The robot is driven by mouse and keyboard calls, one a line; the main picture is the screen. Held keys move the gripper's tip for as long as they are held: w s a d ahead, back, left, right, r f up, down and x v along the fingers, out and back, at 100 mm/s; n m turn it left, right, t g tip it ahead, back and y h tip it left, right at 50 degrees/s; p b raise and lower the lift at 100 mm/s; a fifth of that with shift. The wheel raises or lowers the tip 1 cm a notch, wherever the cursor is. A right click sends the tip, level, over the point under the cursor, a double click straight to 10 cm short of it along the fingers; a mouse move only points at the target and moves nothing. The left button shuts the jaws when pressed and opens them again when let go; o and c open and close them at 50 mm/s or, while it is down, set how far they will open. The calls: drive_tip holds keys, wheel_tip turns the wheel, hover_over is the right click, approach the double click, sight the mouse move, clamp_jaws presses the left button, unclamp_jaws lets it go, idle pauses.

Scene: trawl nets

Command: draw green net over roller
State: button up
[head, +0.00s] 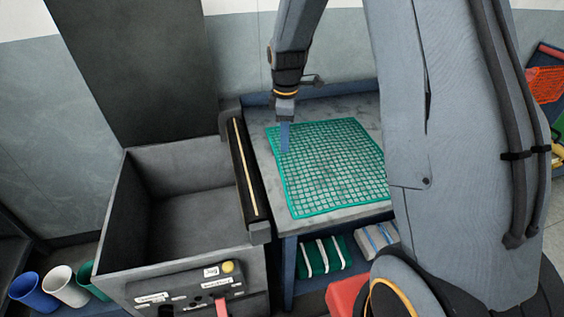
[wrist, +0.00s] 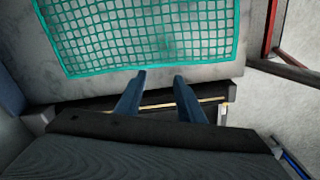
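The green net (head: 325,165) lies flat on a marbled grey tabletop. In the wrist view the net (wrist: 145,38) fills the upper part, its near edge just beyond my fingertips. The roller (head: 246,170) is a dark bar with a pale yellow strip, between the tabletop and a grey bin. The roller also shows in the wrist view (wrist: 85,108), partly hidden behind my fingers and wrist. My gripper (head: 285,148) is over the net's left edge, near its back corner. Its two blue fingers (wrist: 161,76) are apart with nothing between them. I cannot tell its height above the net.
The open grey bin (head: 125,215) stands left of the roller, with a control panel (head: 190,290) on its front. Blue, white and green cups (head: 65,285) stand at lower left. Folded nets (head: 322,256) lie on a shelf below the tabletop. An orange net (head: 545,84) is at far right.

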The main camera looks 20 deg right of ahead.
sight(282, 166)
drive_tip(key=shift+w+f+n+b, duration=0.65)
drive_tip(key=shift+f+b, duration=0.15)
drive_tip(key=shift+f, duration=1.2)
drive_tip(key=shift+w+f+n+b, duration=0.55)
drive_tip(key=shift+w+f+b, duration=0.25)
drive_tip(key=shift+f, duration=1.2)
drive_tip(key=shift+w+f+n+b, duration=0.6)
drive_tip(key=shift+f+b, duration=0.25)
drive_tip(key=shift+f, duration=1.15)
drive_tip(key=shift+s, duration=0.1)
drive_tip(key=shift+c, duration=0.5)
clamp_jaws()
wheel_tip(282, 166, up, 7)
drive_tip(key=p, duration=0.4)
